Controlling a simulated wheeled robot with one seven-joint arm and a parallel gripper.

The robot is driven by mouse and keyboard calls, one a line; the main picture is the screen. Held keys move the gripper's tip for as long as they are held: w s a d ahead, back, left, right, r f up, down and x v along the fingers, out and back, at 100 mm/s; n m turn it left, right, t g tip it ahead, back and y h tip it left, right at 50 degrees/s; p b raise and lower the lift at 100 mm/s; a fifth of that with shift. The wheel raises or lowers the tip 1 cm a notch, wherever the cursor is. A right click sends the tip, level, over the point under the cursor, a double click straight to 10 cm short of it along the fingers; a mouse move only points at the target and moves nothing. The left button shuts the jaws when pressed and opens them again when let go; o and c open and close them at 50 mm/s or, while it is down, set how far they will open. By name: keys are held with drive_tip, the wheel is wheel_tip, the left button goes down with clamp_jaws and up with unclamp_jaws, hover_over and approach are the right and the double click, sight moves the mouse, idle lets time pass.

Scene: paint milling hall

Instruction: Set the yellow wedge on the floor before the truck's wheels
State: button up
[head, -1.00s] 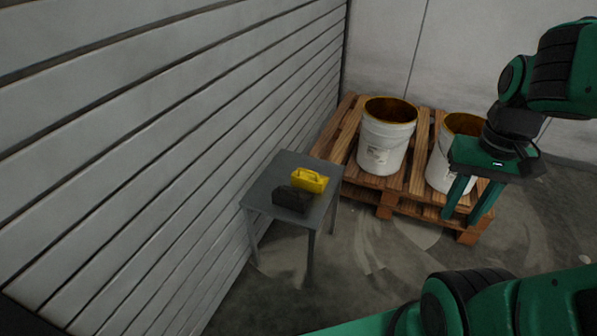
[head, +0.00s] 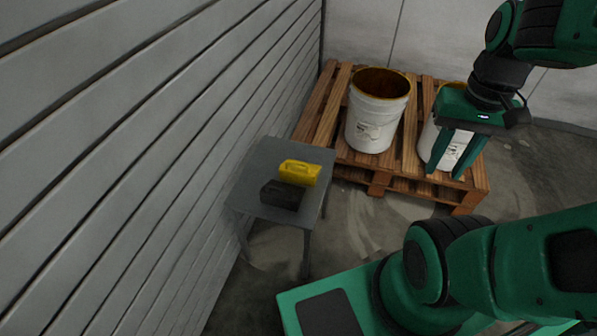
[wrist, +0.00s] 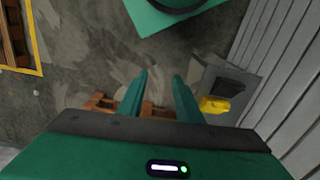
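The yellow wedge (head: 299,172) lies on a small grey table (head: 258,160) by the slatted wall, beside a black wedge-like block (head: 282,195). In the wrist view the yellow wedge (wrist: 214,104) shows at the right, next to the black block (wrist: 229,87). My gripper (head: 444,174) is open and empty, to the right of the table and apart from the wedge. In the wrist view its two fingers (wrist: 160,85) stand apart with only floor between their tips. No truck or truck wheel can be made out in these views.
A wooden pallet (head: 385,183) behind the table bears two white buckets, one open (head: 376,118) and one partly behind my gripper (head: 431,140). The slatted wall (head: 130,150) runs close along the table's left side. A yellow-edged thing (wrist: 37,50) shows at the wrist view's left.

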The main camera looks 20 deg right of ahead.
drive_tip(key=w+f+m, duration=0.1)
drive_tip(key=w+f, duration=0.5)
drive_tip(key=w, duration=0.3)
drive_tip(key=m+t+y, duration=0.9)
drive_tip(key=m+y, duration=0.1)
drive_tip(key=m, duration=0.6)
approach(299, 163)
drive_tip(key=f, duration=0.1)
drive_tip(key=x, duration=1)
drive_tip(key=shift+w+r, duration=0.1)
drive_tip(key=shift+w, duration=0.15)
clamp_jaws()
drive_tip(key=shift+r, duration=0.1)
